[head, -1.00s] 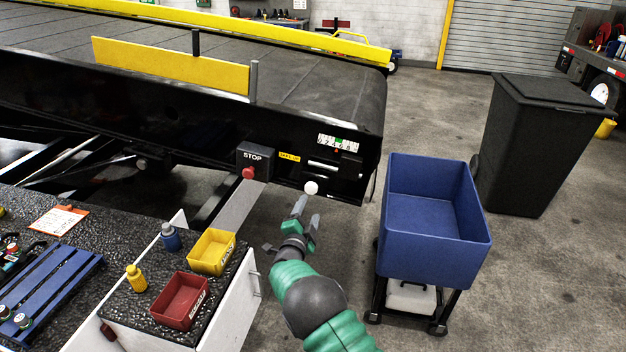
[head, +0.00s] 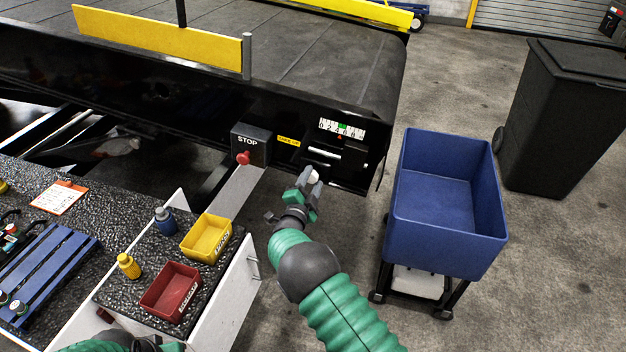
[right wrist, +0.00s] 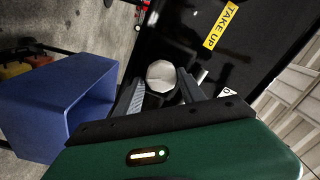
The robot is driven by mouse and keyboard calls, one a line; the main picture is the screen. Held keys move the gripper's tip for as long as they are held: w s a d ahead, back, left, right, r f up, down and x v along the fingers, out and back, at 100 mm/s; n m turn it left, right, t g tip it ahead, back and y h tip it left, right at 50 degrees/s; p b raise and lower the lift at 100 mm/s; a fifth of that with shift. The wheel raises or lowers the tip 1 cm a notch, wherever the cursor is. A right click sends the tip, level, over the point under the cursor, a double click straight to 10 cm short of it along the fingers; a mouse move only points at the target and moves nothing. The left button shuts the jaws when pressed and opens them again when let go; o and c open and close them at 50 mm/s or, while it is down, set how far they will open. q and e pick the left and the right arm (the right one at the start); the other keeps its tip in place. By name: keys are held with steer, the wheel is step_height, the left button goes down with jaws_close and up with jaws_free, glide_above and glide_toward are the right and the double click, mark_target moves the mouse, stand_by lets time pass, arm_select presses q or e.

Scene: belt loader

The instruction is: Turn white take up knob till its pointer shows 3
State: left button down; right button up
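The white take up knob (head: 312,177) sits low on the black end of the belt loader, below the scale plate (head: 341,129) with its green patch and small red pointer. The scale's numbers are too small to read. My right gripper (head: 307,187) is at the knob. In the right wrist view the faceted white knob (right wrist: 161,76) lies between the two open fingers (right wrist: 165,92); a gap seems to show at the right finger, and contact is unclear. My left arm (head: 125,342) shows only at the bottom edge; its fingers cannot be made out.
A STOP box (head: 250,144) with a red button is left of the knob. A blue bin (head: 448,238) on a cart stands to the right. A bench with a red tray (head: 171,292), a yellow tray (head: 207,238) and bottles is at lower left.

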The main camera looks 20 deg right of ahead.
steer(key=shift+w+a+f, duration=0.1)
steer(key=shift+a, duration=0.55)
steer(key=c, duration=0.5)
steer(key=shift+a, duration=0.1)
jaws_close()
steer(key=shift+d+f, duration=0.1)
steer(key=shift+d, duration=0.2)
steer(key=n+b, duration=0.2)
steer(key=n, duration=0.2)
steer(key=shift+f+n, duration=0.1)
steer(key=shift+n, duration=0.2)
steer(key=n, duration=0.3)
steer(key=shift+n+b, duration=0.3)
steer(key=shift+b, duration=0.05)
arm_select(q)
steer(key=shift+a+f, duration=0.25)
steer(key=shift+f, duration=0.45)
steer(key=shift+a+f, duration=0.25)
steer(key=shift+f, duration=0.45)
arm_select(e)
steer(key=shift+n, duration=1.8)
